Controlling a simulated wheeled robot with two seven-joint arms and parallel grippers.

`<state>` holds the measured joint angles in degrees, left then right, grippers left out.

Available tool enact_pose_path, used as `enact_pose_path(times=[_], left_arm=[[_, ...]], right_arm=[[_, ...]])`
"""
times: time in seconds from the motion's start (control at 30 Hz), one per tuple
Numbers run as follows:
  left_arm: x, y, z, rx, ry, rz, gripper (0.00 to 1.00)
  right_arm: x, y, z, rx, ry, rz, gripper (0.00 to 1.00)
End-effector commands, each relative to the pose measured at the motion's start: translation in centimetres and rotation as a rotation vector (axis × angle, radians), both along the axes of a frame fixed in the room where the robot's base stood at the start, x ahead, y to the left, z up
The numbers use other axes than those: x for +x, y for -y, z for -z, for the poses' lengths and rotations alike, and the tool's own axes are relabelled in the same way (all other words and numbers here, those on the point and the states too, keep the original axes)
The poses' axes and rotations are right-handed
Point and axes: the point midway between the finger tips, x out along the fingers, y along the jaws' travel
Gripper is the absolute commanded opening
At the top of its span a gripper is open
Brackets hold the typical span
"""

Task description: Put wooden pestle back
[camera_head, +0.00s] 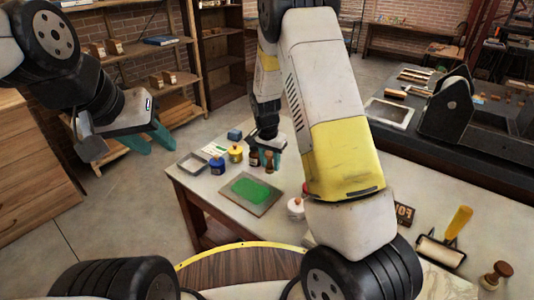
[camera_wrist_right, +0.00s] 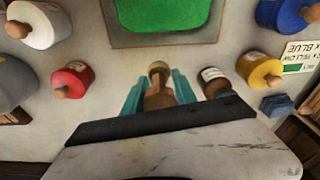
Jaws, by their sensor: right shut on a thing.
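The wooden pestle (camera_wrist_right: 158,88) stands between the teal fingers of my right gripper (camera_wrist_right: 159,92) in the wrist view, with its round pale knob showing. My right gripper (camera_head: 267,150) is shut on it above the table's far side in the head view, where the pestle (camera_head: 269,163) is small. I cannot tell whether the pestle's lower end touches the table. My left gripper (camera_head: 147,142) is open and empty, off to the left, away from the table.
A brown labelled bottle (camera_wrist_right: 214,82) stands close beside the right gripper.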

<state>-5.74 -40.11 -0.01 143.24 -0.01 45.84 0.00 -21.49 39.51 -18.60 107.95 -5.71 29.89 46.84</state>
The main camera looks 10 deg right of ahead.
Motion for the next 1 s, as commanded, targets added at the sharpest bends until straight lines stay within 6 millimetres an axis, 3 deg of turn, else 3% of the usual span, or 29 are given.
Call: enact_pose_path(times=[0.1, 0.33, 0.57, 0.93, 0.97, 1.0], left_arm=[[0.0, 0.0, 0.0, 0.000, 0.000, 0.000, 0.36], [0.0, 0.0, 0.0, 0.000, 0.000, 0.000, 0.36], [0.0, 0.0, 0.0, 0.000, 0.000, 0.000, 0.36], [0.0, 0.0, 0.0, 0.000, 0.000, 0.000, 0.36], [0.0, 0.0, 0.0, 0.000, 0.000, 0.000, 0.36], [0.0, 0.0, 0.0, 0.000, 0.000, 0.000, 0.36]], right_arm=[[1.7, 0.8, 0.2, 0.000, 0.000, 0.001, 0.00], [3.2, 1.6, 0.3, 0.001, 0.001, 0.000, 0.00], [3.0, 1.5, 3.7, 0.000, -0.002, -0.001, 0.00], [3.1, 1.5, 4.1, 0.000, 0.000, -0.001, 0.00], [3.1, 1.5, 4.2, 0.000, 0.000, -0.001, 0.37], [3.1, 1.5, 4.1, 0.000, 0.000, -0.001, 0.45]])
